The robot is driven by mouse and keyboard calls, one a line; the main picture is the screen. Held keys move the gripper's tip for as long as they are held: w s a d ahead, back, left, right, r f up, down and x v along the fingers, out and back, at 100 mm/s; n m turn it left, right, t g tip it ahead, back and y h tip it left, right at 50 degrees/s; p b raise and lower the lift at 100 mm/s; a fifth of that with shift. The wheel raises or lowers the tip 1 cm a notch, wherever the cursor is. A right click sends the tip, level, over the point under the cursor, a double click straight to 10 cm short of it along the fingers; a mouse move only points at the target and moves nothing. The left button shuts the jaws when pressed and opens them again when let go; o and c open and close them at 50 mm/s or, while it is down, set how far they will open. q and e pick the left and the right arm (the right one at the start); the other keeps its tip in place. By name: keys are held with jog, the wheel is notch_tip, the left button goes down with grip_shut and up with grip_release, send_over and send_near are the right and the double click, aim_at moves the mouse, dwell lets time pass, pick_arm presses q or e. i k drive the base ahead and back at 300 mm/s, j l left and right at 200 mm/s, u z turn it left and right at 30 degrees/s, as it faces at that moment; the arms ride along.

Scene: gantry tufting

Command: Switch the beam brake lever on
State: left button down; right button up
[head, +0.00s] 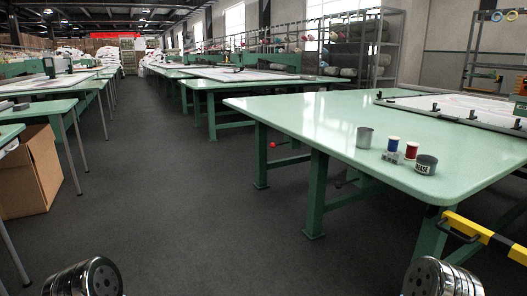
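A lever with a red ball knob (272,145) sticks out under the left side of the large green table (262,104), near a table leg. It may be the beam brake lever, but it is small and I cannot tell its on or off position. Parts of my two arms show as metal cylinders at the bottom left and bottom right corners. The fingers of both grippers are out of the picture. Both arm parts are well apart from the red knob.
A tin cup (364,137), thread spools (393,144) and a dark grease tin (426,164) stand on the table's near end. A yellow-black bar (484,236) juts in at right. A cardboard box (32,172) stands left. The dark floor (190,215) between is clear.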

aim_at(272, 146)
jog(key=i+j+z, duration=0.15)
jog(key=z, duration=0.3)
jog(key=i+j+z, duration=0.2)
jog(key=z, duration=0.25)
jog(key=i+j+z, duration=0.1)
jog(key=j+z, duration=0.35)
jog(key=i+j+z, duration=0.2)
jog(key=j, duration=0.55)
jog(key=i+j+z, duration=0.2)
jog(key=j, duration=0.55)
jog(key=j+z, duration=0.2)
jog(key=j, duration=1.55)
